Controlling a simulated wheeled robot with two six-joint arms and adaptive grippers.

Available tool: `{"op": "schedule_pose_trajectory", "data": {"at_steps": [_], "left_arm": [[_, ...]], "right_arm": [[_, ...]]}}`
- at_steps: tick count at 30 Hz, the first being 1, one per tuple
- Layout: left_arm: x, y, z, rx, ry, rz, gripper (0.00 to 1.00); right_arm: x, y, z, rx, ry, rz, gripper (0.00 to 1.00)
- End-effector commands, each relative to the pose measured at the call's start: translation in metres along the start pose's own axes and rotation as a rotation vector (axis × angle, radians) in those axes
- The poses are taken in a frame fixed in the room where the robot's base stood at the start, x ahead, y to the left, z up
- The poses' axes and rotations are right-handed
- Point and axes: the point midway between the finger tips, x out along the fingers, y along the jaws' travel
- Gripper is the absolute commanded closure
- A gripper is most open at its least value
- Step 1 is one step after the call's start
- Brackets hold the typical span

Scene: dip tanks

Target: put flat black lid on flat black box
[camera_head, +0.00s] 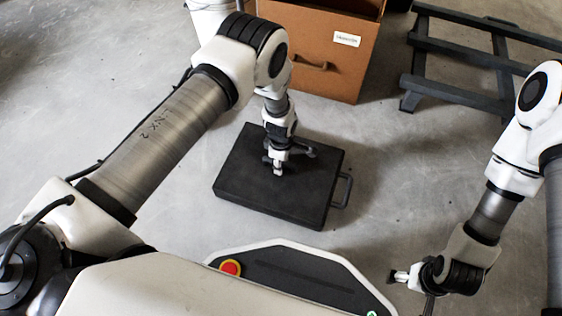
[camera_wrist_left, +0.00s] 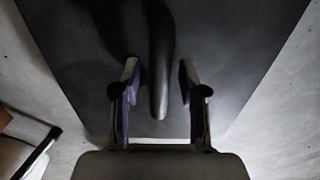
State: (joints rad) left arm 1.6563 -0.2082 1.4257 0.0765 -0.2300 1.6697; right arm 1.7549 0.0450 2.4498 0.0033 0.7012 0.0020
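The flat black box (camera_head: 240,185) lies on the floor in front of me, with a loop handle on its right side. Its top is closed by a flat black surface, which looks like the flat black lid (camera_wrist_left: 90,60); I cannot make out a seam between them. My left gripper (camera_head: 279,169) points down over the middle of this top. In the left wrist view, a dark raised bar (camera_wrist_left: 160,60) stands between the left fingers, with a narrow gap on each side, so the gripper is open. My right gripper (camera_head: 398,277) is low at the right, away from the box; its finger opening is unclear.
A brown cabinet or crate (camera_head: 335,70) with a handle and a white label stands behind the box. A white bucket (camera_head: 207,20) is at the back left. A dark metal frame (camera_head: 455,97) lies at the back right. The floor right of the box is clear.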

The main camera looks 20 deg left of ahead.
Motion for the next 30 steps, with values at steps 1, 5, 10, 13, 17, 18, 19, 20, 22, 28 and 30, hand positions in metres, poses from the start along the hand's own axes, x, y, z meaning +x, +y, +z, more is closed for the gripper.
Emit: {"op": "schedule_pose_trajectory", "data": {"at_steps": [1, 5, 10, 13, 17, 18, 19, 20, 22, 28, 30], "left_arm": [[0.0, 0.0, 0.0, 0.0, 0.0, 0.0, 0.56], [0.0, 0.0, 0.0, 0.0, 0.0, 0.0, 0.56], [-0.01, 0.001, 0.0, 0.0, 0.0, 0.001, 0.56], [-0.031, 0.001, 0.0, 0.001, 0.001, 0.002, 0.56], [-0.067, 0.001, 0.0, 0.001, 0.001, 0.002, 0.56], [-0.078, 0.001, 0.0, -0.001, 0.001, 0.002, 0.56], [-0.086, 0.001, 0.0, 0.001, 0.001, 0.002, 0.56], [-0.092, 0.001, 0.0, 0.001, 0.001, 0.002, 0.56], [-0.107, 0.0, 0.0, 0.0, 0.001, 0.001, 0.56], [-0.124, 0.0, 0.0, 0.0, 0.0, -0.001, 0.56], [-0.124, 0.0, 0.0, 0.0, 0.0, -0.001, 0.56]], "right_arm": [[0.0, 0.0, 0.0, 0.0, 0.0, 0.0, 0.09], [0.0, 0.0, 0.0, 0.0, 0.0, 0.0, 0.09], [-0.009, 0.0, 0.0, -0.001, -0.001, 0.0, 0.09], [-0.021, 0.0, 0.001, -0.003, -0.002, 0.0, 0.09], [-0.04, -0.001, 0.001, -0.006, -0.004, -0.001, 0.09], [-0.046, -0.001, 0.002, -0.008, -0.005, -0.001, 0.09], [-0.05, -0.001, 0.002, -0.008, -0.006, -0.001, 0.09], [-0.053, -0.001, 0.002, -0.009, -0.006, -0.001, 0.09], [-0.059, -0.001, 0.002, -0.01, -0.007, -0.001, 0.09], [-0.066, -0.001, 0.002, -0.01, -0.007, -0.001, 0.09], [-0.065, -0.001, 0.002, -0.01, -0.007, -0.001, 0.09]]}}
